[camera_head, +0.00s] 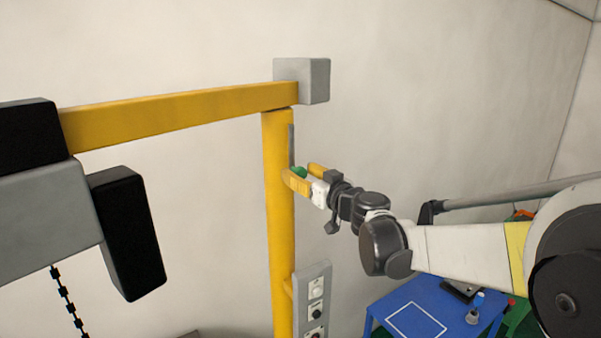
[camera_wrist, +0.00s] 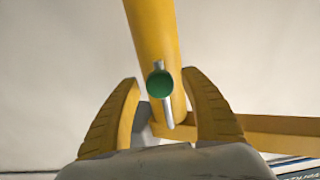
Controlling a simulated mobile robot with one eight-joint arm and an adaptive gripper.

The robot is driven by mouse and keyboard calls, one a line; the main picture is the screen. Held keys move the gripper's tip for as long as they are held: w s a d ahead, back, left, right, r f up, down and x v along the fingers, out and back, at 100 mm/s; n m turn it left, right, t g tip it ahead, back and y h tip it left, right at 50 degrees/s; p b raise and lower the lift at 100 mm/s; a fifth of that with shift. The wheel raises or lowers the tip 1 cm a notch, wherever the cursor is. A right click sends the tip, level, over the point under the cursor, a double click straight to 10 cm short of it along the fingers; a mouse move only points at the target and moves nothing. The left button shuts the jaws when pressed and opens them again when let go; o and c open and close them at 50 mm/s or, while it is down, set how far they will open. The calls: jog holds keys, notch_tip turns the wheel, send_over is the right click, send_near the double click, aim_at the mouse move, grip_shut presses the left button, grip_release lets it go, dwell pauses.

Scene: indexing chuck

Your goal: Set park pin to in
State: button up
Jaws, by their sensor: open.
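The park pin shows as a green round knob (camera_wrist: 159,84) on the yellow post (camera_wrist: 151,40) in the wrist view, with a thin grey rod or strip (camera_wrist: 168,113) behind it. In the head view the green knob (camera_head: 299,172) is partly hidden by my gripper at the post (camera_head: 279,230). My gripper (camera_wrist: 162,100) is open, with one yellow finger on each side of the knob. In the head view my gripper (camera_head: 301,177) reaches the post from the right. I cannot tell whether a finger touches the knob or how far the pin is in.
A yellow beam (camera_head: 180,112) runs left from the post top, beside a grey block (camera_head: 303,80). A grey and black unit with a chain (camera_head: 65,290) hangs at left. A control panel (camera_head: 314,300) is mounted low on the post. A blue table (camera_head: 385,318) stands lower right.

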aim_at(293, 156)
grip_shut()
jog(key=shift+r+p, duration=0.65)
jog(key=shift+r, duration=1.15)
grip_release()
jog(key=shift+s, duration=0.1)
jog(key=v, duration=1.2)
